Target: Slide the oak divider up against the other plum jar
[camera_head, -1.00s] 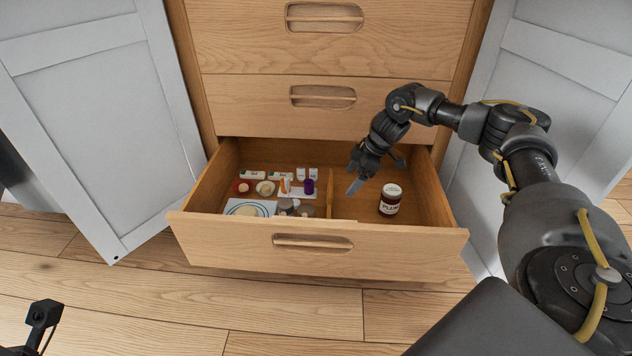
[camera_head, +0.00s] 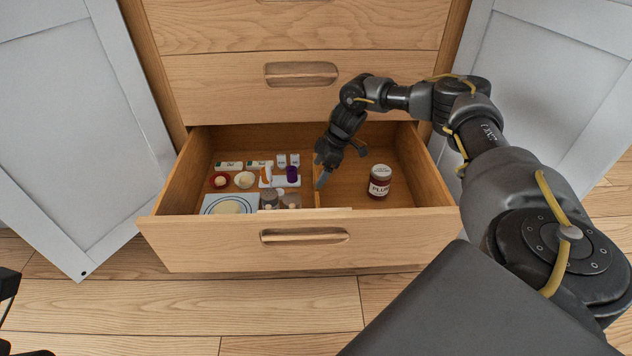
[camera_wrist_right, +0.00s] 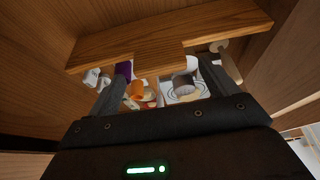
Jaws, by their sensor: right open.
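The oak divider (camera_head: 316,195) stands upright across the open drawer (camera_head: 165,228), between the small items on the left and the bare right part. It also shows in the right wrist view (camera_wrist_right: 172,38) as a long board with a tab. A dark red plum jar (camera_head: 380,182) with a white lid stands right of it, apart from it; no second plum jar can be made out. My right gripper (camera_head: 322,178) is open, pointing down right at the divider; in the wrist view its fingers (camera_wrist_right: 163,85) lie either side of the tab. Contact is unclear. Dark parts of my left arm show at lower left.
Left of the divider are a white plate with blue rings (camera_head: 232,204), a purple item (camera_head: 292,174), a red round item (camera_head: 220,180), grey-lidded jars (camera_head: 280,200) and small boxes. Open grey doors (camera_head: 75,130) flank the drawer. Free drawer floor lies around the plum jar.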

